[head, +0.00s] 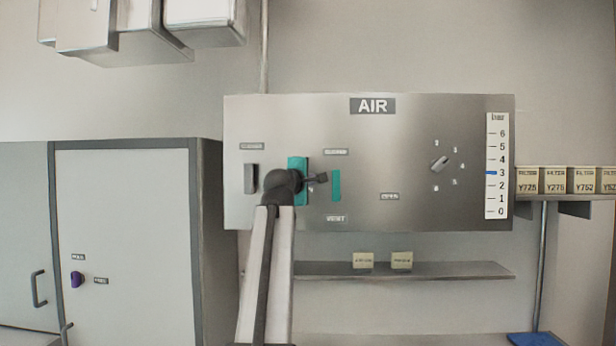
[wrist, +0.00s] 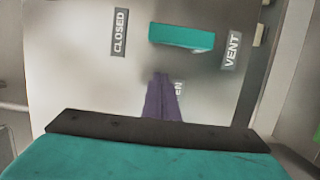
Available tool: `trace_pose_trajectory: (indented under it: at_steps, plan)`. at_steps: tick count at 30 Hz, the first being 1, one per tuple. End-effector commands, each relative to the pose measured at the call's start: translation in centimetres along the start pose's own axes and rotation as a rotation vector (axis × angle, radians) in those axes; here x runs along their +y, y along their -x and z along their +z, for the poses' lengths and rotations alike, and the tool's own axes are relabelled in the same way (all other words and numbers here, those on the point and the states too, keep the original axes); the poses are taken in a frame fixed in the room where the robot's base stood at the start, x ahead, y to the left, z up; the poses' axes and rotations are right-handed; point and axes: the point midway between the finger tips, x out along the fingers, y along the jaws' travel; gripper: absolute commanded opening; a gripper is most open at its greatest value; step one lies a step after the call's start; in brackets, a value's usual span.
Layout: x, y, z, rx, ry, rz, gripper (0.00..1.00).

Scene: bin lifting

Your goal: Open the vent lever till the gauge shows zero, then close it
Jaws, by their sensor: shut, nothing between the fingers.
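The teal vent lever (head: 336,186) stands upright on the steel AIR panel, between a small label above it and the VENT label (head: 336,219) below. In the wrist view the lever (wrist: 180,37) lies in line with the CLOSED label (wrist: 119,32). My gripper (head: 320,178) is shut and empty, just left of the lever, with a gap visible in the wrist view (wrist: 162,98). The gauge (head: 497,165) has its blue marker at about 3.
A dark switch (head: 251,178) is on the panel's left and a rotary knob (head: 440,164) on its right. A shelf (head: 450,271) with two small boxes runs below. Labelled filter boxes (head: 555,181) stand at right. A cabinet (head: 125,240) with a purple knob is at left.

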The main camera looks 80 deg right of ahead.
Motion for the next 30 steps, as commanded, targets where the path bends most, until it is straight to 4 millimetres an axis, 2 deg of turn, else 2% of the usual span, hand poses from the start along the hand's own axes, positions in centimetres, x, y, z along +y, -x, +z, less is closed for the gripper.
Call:
trace_pose_trajectory:
  at_steps: [12, 30]
  plan:
    - [0.1, -0.9, 3.5, -0.001, 0.0, -0.001, 0.0]
    - [0.0, -1.1, 4.1, -0.002, -0.002, 0.0, 0.0]
